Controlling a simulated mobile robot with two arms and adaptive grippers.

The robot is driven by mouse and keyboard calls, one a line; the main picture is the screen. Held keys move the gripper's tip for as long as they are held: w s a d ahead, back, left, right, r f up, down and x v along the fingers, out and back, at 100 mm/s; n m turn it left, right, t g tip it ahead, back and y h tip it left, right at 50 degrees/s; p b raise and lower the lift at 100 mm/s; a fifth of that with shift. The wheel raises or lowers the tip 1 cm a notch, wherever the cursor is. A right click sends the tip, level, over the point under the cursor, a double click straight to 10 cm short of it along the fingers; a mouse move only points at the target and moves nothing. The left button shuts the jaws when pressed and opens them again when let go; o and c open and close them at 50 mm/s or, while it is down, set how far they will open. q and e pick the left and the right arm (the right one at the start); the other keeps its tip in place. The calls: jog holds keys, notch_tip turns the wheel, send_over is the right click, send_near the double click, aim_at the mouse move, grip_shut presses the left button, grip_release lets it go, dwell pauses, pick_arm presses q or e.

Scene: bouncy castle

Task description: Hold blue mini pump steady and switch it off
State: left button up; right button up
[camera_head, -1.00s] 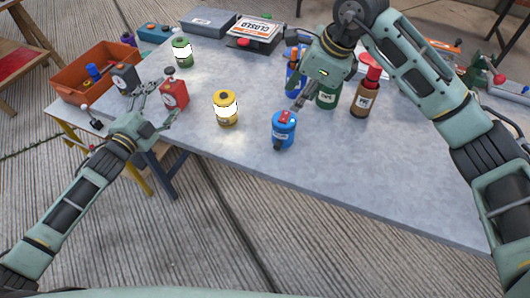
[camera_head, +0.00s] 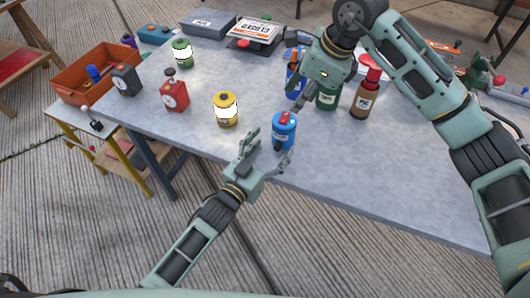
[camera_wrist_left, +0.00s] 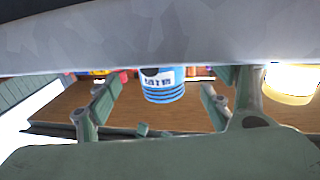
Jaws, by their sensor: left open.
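The blue mini pump (camera_head: 284,132) stands upright near the table's front edge, with a red part on its top and a dark nozzle low on its front. My left gripper (camera_head: 268,147) is open and empty just in front of the pump, fingers pointing at it. In the left wrist view the pump (camera_wrist_left: 163,88) shows between the two spread fingers (camera_wrist_left: 160,103), apart from both. My right gripper (camera_head: 306,98) hangs above and behind the pump, not touching it; its finger gap is unclear.
A lit yellow lantern (camera_head: 226,110) stands left of the pump; a red container (camera_head: 174,95) is farther left. Green (camera_head: 327,95), brown (camera_head: 363,98) and blue (camera_head: 294,86) bottles stand close behind, near my right gripper. The table (camera_head: 400,180) is clear at front right.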

aim_at(278, 140)
pick_arm(q)
jog(key=x, duration=0.5)
